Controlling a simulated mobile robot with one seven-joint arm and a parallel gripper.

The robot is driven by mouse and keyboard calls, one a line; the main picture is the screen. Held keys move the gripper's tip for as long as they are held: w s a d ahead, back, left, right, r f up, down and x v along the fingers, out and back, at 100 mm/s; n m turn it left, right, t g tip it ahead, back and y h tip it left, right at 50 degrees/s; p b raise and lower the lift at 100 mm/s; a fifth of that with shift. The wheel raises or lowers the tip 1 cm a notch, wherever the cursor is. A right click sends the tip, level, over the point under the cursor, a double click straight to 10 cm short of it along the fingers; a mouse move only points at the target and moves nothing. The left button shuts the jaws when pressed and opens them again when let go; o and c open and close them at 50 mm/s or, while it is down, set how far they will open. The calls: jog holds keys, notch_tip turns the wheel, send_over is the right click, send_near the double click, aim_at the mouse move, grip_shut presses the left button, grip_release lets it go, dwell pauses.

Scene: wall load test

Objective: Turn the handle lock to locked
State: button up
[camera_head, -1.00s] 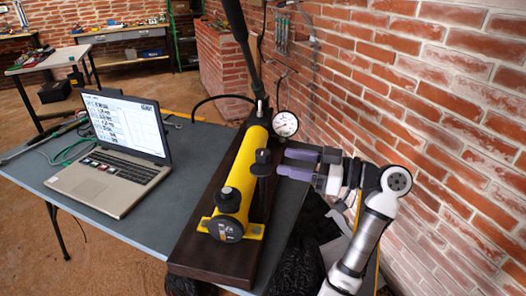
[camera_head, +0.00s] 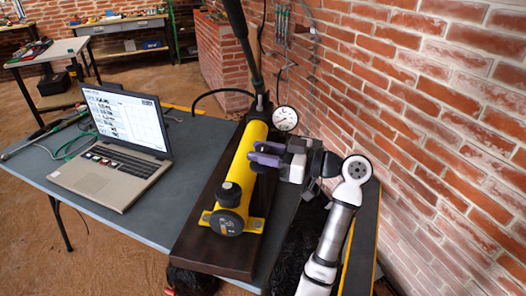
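The yellow hand pump (camera_head: 240,175) lies on a dark wooden board (camera_head: 215,252), with its long black handle (camera_head: 240,35) standing up at the far end. A black knob (camera_head: 229,194) sits on top of its near end. A second black knob (camera_head: 262,168) on a stem stands at its right side and is mostly hidden by my gripper. My gripper (camera_head: 253,157) reaches in from the right, its purple fingers at this second knob. I cannot tell whether they touch or grip it. No lock marking is readable, so I cannot tell which knob is the handle lock.
A pressure gauge (camera_head: 285,118) stands behind my gripper. An open laptop (camera_head: 118,150) and cables occupy the left of the grey table (camera_head: 150,225). A brick wall (camera_head: 430,130) bounds the right side. A black bag (camera_head: 300,245) lies below the table's right edge.

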jog(key=c, duration=0.3)
jog(key=shift+f+t, duration=0.1)
jog(key=shift+t, duration=0.2)
jog(key=m+t+h+b, duration=0.2)
jog(key=m+t, duration=0.1)
jog(key=shift+s+t, duration=0.1)
jog(key=shift+t, duration=0.2)
jog(key=m+t+h+b, duration=0.1)
jog(key=m+t+h, duration=0.3)
jog(key=t, duration=0.1)
jog(key=shift+h, duration=0.4)
jog(key=m+t+h+p, duration=0.1)
jog(key=m+h, duration=0.2)
jog(key=h, duration=0.1)
jog(key=m+t+h+p, duration=0.1)
jog(key=m+t+h, duration=0.1)
jog(key=h, duration=0.3)
jog(key=shift+a+r+m, duration=0.15)
jog(key=shift+r+m, duration=0.05)
jog(key=shift+m, duration=0.6)
jog(key=shift+f+m+g+h+p, duration=0.15)
jog(key=shift+m+h+p, duration=0.25)
jog(key=shift+m+h, duration=0.95)
jog(key=shift+r+m+g+h+p, duration=0.15)
jog(key=shift+m+h+p, duration=0.4)
jog(key=shift+h, duration=1.4)
jog(key=shift+f+m+h, duration=0.1)
jog(key=shift+m+h, duration=0.2)
jog(key=shift+m, duration=0.1)
